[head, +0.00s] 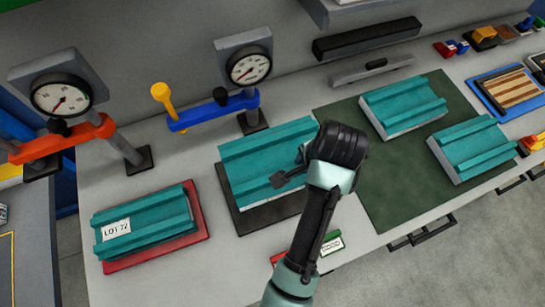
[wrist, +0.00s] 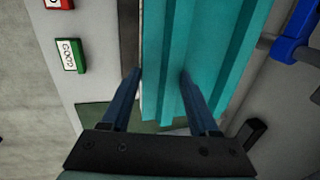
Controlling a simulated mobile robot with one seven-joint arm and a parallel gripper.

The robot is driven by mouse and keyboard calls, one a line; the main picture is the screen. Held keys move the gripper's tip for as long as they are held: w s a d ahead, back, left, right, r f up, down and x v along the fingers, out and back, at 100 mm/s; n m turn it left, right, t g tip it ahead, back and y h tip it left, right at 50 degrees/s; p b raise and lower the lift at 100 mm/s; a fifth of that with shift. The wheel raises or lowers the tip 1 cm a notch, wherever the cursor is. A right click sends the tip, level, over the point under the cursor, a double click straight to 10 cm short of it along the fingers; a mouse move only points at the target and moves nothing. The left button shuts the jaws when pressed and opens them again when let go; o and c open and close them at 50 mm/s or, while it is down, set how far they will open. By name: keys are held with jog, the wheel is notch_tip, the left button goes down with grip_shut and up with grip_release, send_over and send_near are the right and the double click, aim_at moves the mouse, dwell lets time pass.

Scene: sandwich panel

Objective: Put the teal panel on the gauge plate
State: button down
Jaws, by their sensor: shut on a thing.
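The teal panel (head: 258,158), ribbed with a pale underside, is at the middle of the bench in the head view. It lies over a dark plate (head: 268,216) beneath the gauge with the blue arm. The plate's front and left edges show; whether the panel touches it or hangs just above I cannot tell. My gripper (head: 290,174) is at the panel's right end, shut on it. In the wrist view the fingers (wrist: 160,80) straddle one edge strip of the panel (wrist: 205,60). My wrist hides part of the panel's right end.
A teal panel labelled LOT 72 (head: 150,222) sits on a red plate (head: 206,238) at left. Two more panels (head: 403,105) (head: 472,148) lie on a green mat (head: 385,190). The blue gauge arm (head: 213,110) and orange gauge arm (head: 62,140) stand behind. Small red and green blocks (wrist: 70,55) lie in front.

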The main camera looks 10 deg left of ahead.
notch_tip(320, 180, down, 10)
jog(key=shift+w+d+f+p, duration=0.1)
jog(key=shift+d+p, duration=0.05)
jog(key=shift+p, duration=0.3)
jog(key=shift+c, duration=0.7)
grip_release()
